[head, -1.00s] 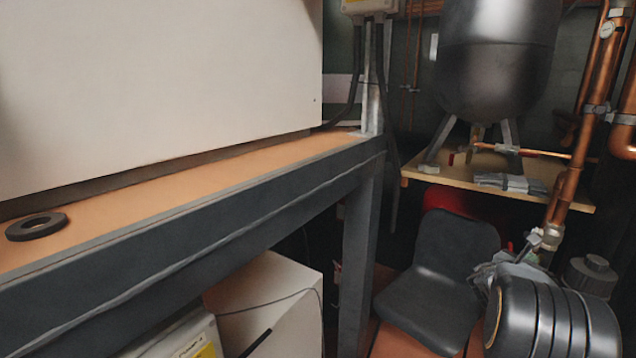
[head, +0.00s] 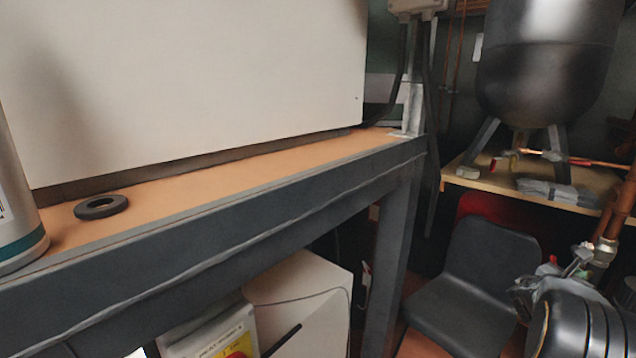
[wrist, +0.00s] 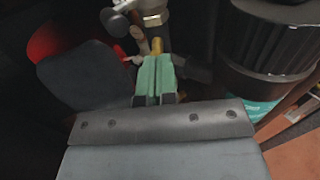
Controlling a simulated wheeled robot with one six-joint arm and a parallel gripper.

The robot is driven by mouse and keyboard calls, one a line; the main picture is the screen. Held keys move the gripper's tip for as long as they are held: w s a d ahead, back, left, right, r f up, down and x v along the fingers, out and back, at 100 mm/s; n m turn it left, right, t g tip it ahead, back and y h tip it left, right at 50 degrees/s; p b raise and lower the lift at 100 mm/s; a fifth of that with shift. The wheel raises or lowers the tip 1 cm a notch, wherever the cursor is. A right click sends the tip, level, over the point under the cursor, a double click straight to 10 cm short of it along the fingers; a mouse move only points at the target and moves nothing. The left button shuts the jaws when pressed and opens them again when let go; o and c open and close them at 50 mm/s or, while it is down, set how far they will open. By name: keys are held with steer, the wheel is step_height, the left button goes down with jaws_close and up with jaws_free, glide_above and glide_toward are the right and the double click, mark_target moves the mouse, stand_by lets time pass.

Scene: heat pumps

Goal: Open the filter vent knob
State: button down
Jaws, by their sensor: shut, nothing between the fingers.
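My gripper (wrist: 157,80) shows in the wrist view as two green fingers side by side, shut with nothing between them. Beyond the fingertips are a brass fitting (wrist: 155,15) and a small dark round knob (wrist: 116,24) to its left. A black ribbed cylinder (wrist: 272,42) with a teal label stands at the right. I cannot tell which part is the filter vent knob. In the head view a black ribbed round body (head: 578,322) sits at the lower right, with a pipe valve (head: 578,262) just above it. My gripper is not seen in the head view.
A dark steel-edged bench (head: 230,228) crosses the head view, with a black ring (head: 101,206) and a large white cabinet (head: 200,80) on it. A black chair (head: 470,280) stands right of the bench leg. A dark tank (head: 548,60) stands on a wooden shelf behind.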

steer(key=shift+w+a+r+b, duration=0.2)
steer(key=shift+w+b, duration=0.4)
steer(key=shift+b, duration=0.6)
steer(key=shift+w, duration=0.15)
stand_by(0.5)
steer(key=shift+w+r, duration=0.1)
steer(key=shift+r, duration=0.15)
steer(key=v, duration=0.2)
steer(key=b+v, duration=0.1)
steer(key=v, duration=0.2)
steer(key=shift+w+a+f, duration=0.1)
steer(key=shift+a+f, duration=0.05)
steer(key=shift+f, duration=0.1)
stand_by(0.5)
